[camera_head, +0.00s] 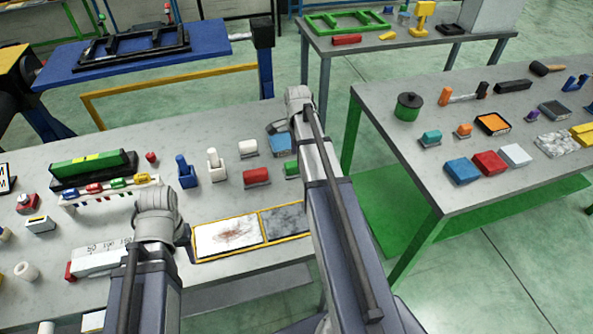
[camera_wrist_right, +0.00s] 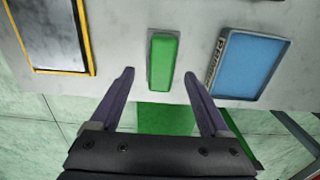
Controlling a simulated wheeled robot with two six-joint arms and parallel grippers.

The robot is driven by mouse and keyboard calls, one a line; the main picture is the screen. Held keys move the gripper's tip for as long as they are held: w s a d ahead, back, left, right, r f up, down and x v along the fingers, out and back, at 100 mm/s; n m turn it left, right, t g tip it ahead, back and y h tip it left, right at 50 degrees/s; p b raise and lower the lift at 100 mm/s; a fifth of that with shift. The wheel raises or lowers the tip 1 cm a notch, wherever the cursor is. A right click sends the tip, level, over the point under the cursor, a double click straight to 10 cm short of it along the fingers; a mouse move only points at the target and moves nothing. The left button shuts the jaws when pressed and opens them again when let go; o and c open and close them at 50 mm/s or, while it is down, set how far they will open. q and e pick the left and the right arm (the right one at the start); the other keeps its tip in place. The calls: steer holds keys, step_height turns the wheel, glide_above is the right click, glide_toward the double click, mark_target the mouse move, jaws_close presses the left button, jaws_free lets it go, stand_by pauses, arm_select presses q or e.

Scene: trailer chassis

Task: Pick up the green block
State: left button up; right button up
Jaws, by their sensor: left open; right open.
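The green block (camera_head: 291,168) lies on the near grey table, close to its right edge and partly covered by my right arm in the head view. In the right wrist view, the green block (camera_wrist_right: 162,60) is upright in the picture, between the lines of my right gripper's two fingers. My right gripper (camera_wrist_right: 160,76) is open and empty, with a fingertip on each side of the block's lower end and gaps on both sides. My left gripper (camera_head: 183,235) is open, low over the near table left of the framed tray, and mostly hidden behind its wrist.
A yellow-framed tray (camera_head: 257,229) lies nearer. The right table (camera_head: 408,157) holds several blocks and tools, with a floor gap between the tables.

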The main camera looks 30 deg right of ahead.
mark_target(296, 163)
arm_select(q)
step_height(296, 163, down, 4)
steer(key=b, duration=0.3)
steer(key=shift+f+b, duration=0.25)
steer(key=shift+b, duration=0.15)
arm_select(e)
step_height(296, 163, down, 4)
steer(key=shift+w+a+f, duration=0.1)
steer(key=shift+w+f, duration=0.05)
steer(key=shift+f, duration=0.1)
arm_select(q)
steer(key=shift+r, duration=0.1)
arm_select(e)
steer(key=shift+r, duration=0.1)
steer(key=shift+c, duration=0.3)
jaws_close()
